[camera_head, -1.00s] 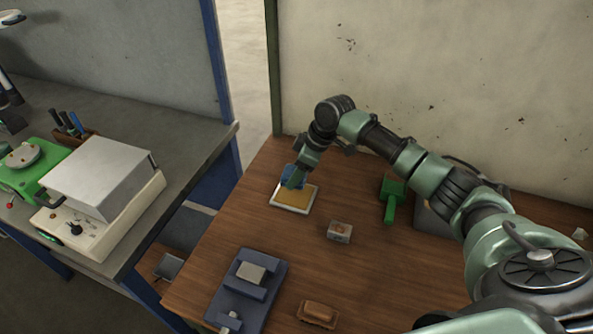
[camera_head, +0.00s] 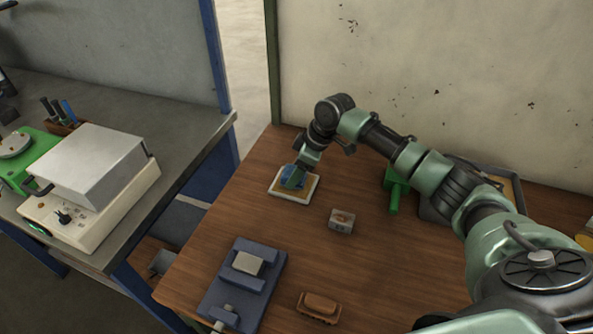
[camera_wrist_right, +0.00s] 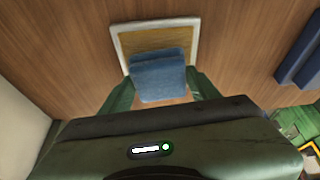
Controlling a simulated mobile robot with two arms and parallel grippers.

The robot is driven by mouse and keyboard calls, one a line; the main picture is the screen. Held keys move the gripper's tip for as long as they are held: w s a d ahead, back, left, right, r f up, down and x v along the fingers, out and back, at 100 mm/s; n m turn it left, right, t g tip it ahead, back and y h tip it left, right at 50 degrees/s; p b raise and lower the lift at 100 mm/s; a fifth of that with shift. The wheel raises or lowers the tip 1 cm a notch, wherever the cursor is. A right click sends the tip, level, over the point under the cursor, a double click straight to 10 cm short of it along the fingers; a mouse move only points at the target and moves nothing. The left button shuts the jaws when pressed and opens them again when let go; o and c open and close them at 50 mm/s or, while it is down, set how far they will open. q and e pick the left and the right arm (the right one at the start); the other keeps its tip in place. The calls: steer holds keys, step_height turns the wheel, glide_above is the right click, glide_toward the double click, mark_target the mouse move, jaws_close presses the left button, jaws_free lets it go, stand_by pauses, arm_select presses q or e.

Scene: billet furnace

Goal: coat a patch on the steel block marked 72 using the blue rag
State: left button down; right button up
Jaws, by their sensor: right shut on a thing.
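My right gripper (camera_head: 302,170) is shut on the blue rag (camera_head: 292,180). The rag covers part of the yellow-brown pad in a white-rimmed tray (camera_head: 278,192) on the wooden table; I cannot tell whether it touches the pad. The right wrist view shows the rag (camera_wrist_right: 158,75) between the two fingers, over the near part of the tray (camera_wrist_right: 121,38). A grey steel block (camera_head: 248,263) sits in a blue vise (camera_head: 232,292). A smaller pale block with an orange mark (camera_head: 341,221) stands on the table. No 72 is readable on either block. My left gripper is not in view.
A wooden-backed brush (camera_head: 319,306) lies near the front. A green-handled tool (camera_head: 394,195) lies to the right, partly behind my arm. A grey bench (camera_head: 185,140) at left holds a white-and-grey box device (camera_head: 90,195). Table space between tray and vise is clear.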

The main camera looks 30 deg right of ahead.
steer(key=shift+f, duration=0.5)
stand_by(0.6)
steer(key=shift+s+f, duration=0.15)
steer(key=shift+f, duration=0.1)
stand_by(1.6)
step_height(320, 180, up, 8)
steer(key=p, duration=0.7)
steer(key=shift+f+p, duration=0.25)
steer(key=shift+p, duration=0.05)
stand_by(0.5)
